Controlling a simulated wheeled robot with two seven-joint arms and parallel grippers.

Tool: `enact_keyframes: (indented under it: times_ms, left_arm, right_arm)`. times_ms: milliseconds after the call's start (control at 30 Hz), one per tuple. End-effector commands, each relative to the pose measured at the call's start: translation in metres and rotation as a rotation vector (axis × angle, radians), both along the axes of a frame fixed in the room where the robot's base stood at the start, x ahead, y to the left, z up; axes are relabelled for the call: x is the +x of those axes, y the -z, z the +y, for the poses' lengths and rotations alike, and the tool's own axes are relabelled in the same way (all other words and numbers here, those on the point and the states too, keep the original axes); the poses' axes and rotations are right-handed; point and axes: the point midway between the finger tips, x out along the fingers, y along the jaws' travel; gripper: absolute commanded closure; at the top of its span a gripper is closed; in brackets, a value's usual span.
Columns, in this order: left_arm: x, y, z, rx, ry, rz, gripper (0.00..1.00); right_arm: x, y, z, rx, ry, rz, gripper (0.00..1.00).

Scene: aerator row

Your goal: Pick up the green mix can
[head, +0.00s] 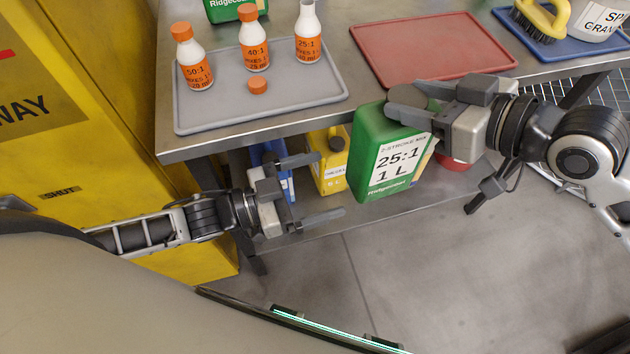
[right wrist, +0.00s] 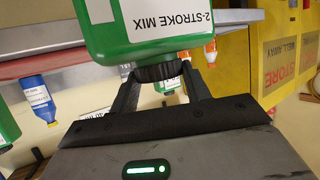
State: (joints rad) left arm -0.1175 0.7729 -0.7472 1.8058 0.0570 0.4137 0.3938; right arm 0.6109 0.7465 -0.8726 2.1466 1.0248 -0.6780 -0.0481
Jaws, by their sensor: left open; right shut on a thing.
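The green mix can (head: 376,141) has a white label reading "2-STROKE MIX 25:1 1 L". It hangs in the air in front of the table edge, slightly tilted. My right gripper (head: 408,106) is shut on it at the top, around the dark cap. In the right wrist view the fingers (right wrist: 160,85) close on the dark ribbed cap of the green can (right wrist: 140,28). My left gripper (head: 318,190) is open and empty, left of the can and lower in the picture.
A grey tray (head: 330,98) holds orange-capped bottles and a loose orange cap (head: 257,85). A red mat (head: 432,62) lies bare beside it. A blue tray (head: 545,48) holds a yellow brush (head: 541,17). A yellow container (head: 328,165) stands on the lower shelf. A yellow cabinet (head: 80,90) is at left.

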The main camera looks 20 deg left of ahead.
Motion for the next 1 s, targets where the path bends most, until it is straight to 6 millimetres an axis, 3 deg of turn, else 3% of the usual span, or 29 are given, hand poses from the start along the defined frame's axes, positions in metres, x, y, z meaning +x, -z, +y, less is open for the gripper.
enact_keyframes:
  times_ms: [167, 633, 1000]
  left_arm:
    - [0.009, -0.001, -0.011, -0.005, 0.014, -0.008, 0.07]
    - [0.059, -0.002, -0.078, -0.004, 0.013, -0.008, 0.07]
    - [0.071, -0.001, -0.095, -0.002, 0.012, -0.005, 0.07]
  right_arm:
    - [0.000, -0.004, 0.001, 0.008, -0.001, -0.009, 1.00]
    - [0.001, -0.004, 0.001, 0.008, -0.001, -0.009, 1.00]
    - [0.001, -0.004, 0.001, 0.008, -0.001, -0.009, 1.00]
